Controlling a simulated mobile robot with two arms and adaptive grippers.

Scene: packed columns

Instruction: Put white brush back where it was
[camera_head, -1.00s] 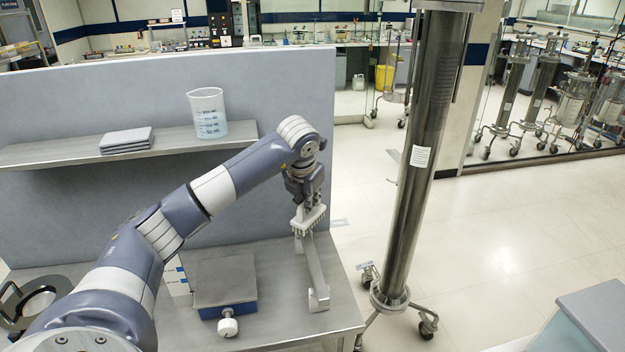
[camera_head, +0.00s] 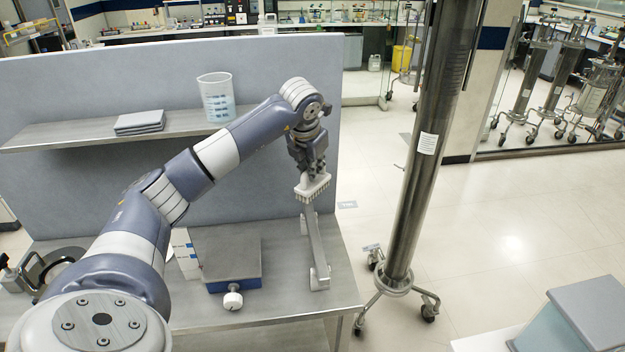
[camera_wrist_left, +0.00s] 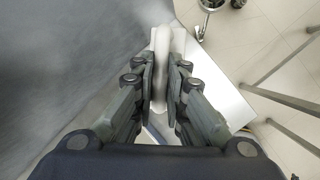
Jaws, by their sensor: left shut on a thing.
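The white brush (camera_head: 312,188), with a row of bristles pointing down, hangs from my left gripper (camera_head: 308,166) in the head view. It is just above the far end of a long grey rail-like holder (camera_head: 317,248) on the table. I cannot tell whether brush and holder touch. In the left wrist view my left gripper (camera_wrist_left: 161,88) is shut on the brush's pale handle (camera_wrist_left: 161,60), with one finger on each side. My right gripper is not in view.
A blue-grey device (camera_head: 228,258) with a white knob stands left of the holder. A tall steel column (camera_head: 425,150) on wheels stands right of the table (camera_head: 270,314).

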